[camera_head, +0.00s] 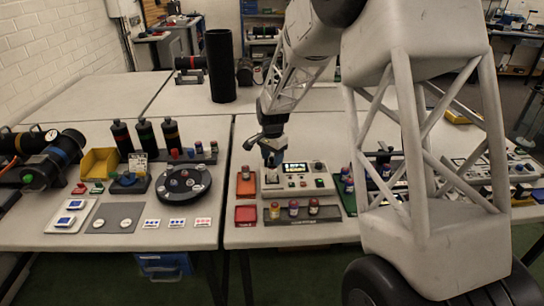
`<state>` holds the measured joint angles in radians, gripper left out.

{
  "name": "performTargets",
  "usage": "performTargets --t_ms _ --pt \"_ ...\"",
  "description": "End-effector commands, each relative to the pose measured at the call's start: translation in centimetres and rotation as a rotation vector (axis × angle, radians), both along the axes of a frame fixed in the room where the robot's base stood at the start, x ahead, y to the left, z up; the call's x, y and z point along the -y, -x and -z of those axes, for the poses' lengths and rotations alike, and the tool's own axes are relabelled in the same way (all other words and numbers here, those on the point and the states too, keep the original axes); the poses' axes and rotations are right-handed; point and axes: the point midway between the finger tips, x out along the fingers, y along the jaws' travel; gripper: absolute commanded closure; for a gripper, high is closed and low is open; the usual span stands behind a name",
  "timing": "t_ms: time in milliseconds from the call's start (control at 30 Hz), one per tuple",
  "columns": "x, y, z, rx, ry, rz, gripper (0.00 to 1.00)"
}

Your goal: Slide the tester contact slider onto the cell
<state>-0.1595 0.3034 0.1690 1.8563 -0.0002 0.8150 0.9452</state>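The tester (305,180) is a pale box with a lit display and coloured buttons, on the right-hand table section near its front. My gripper (270,161) points down over the left end of the tester, close to it. Its fingers are too small and dark to tell whether they are open or shut, or touching anything. The contact slider and a cell in the tester cannot be made out clearly; the gripper partly covers that end. Several small cells with coloured tops (293,208) stand in a dark rack in front of the tester.
A round dark turntable (184,184), a yellow bin (100,163) and dark bottles (146,137) stand on the left table. A tall black cylinder (220,66) stands behind. My arm hides much of the right side.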

Motion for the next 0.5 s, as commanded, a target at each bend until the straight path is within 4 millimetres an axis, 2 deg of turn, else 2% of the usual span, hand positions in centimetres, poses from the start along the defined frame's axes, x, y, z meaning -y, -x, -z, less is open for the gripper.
performTargets --t_ms 267,500 --pt "0.0 -0.1 -0.1 0.001 0.000 0.000 0.50" --pt "0.0 -0.1 -1.5 0.002 -0.001 0.000 0.50"
